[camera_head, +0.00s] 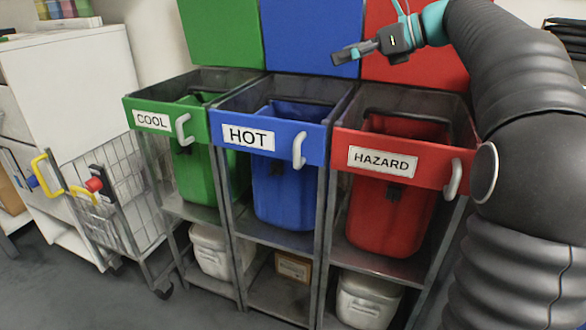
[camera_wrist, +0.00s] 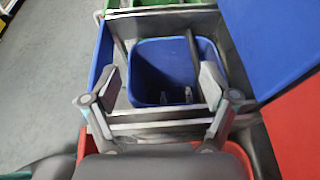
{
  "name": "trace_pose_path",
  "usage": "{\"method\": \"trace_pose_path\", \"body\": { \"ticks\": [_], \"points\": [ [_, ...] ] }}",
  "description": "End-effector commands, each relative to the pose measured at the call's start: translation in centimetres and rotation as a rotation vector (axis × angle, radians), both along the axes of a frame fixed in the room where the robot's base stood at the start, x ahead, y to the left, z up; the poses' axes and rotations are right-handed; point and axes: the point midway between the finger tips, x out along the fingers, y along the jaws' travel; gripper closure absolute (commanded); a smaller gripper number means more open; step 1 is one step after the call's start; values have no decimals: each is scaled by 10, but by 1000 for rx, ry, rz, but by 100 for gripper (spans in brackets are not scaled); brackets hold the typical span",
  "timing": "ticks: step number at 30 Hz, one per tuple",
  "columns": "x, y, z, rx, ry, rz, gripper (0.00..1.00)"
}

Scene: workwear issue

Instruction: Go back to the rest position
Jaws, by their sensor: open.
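My gripper (camera_head: 345,55) is at the upper right of the head view, in front of the blue and red back panels and above the bins. In the wrist view its two fingers (camera_wrist: 158,88) are spread apart with nothing between them. Below them is the blue bin (camera_wrist: 165,60), with two small light marks inside that I cannot identify. In the head view the blue bin (camera_head: 285,185) hangs in the frame labelled HOT, between the green bin (camera_head: 205,165) labelled COOL and the red bin (camera_head: 390,215) labelled HAZARD.
A wire cart (camera_head: 118,205) with yellow and red handles stands left, beside a white cabinet (camera_head: 75,70). White tubs (camera_head: 368,298) and a small brown box (camera_head: 293,267) sit on the lower shelves. Grey floor (camera_head: 60,290) is clear at front left.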

Motion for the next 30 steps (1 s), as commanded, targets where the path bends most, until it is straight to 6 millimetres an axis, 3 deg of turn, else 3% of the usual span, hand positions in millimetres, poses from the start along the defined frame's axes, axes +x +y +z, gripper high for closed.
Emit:
{"method": "trace_pose_path", "body": {
  "ticks": [7, 11, 14, 20, 30],
  "points": [
    [-1, 0, 1, -4, -3, 1, 15],
    [-12, 5, 0, -64, -41, 12, 15],
    [-33, 13, -6, -179, -113, 42, 15],
    [-96, 22, -37, -514, -308, 178, 15],
    [-207, 11, -99, -1042, -616, 573, 15]
  ]
}}
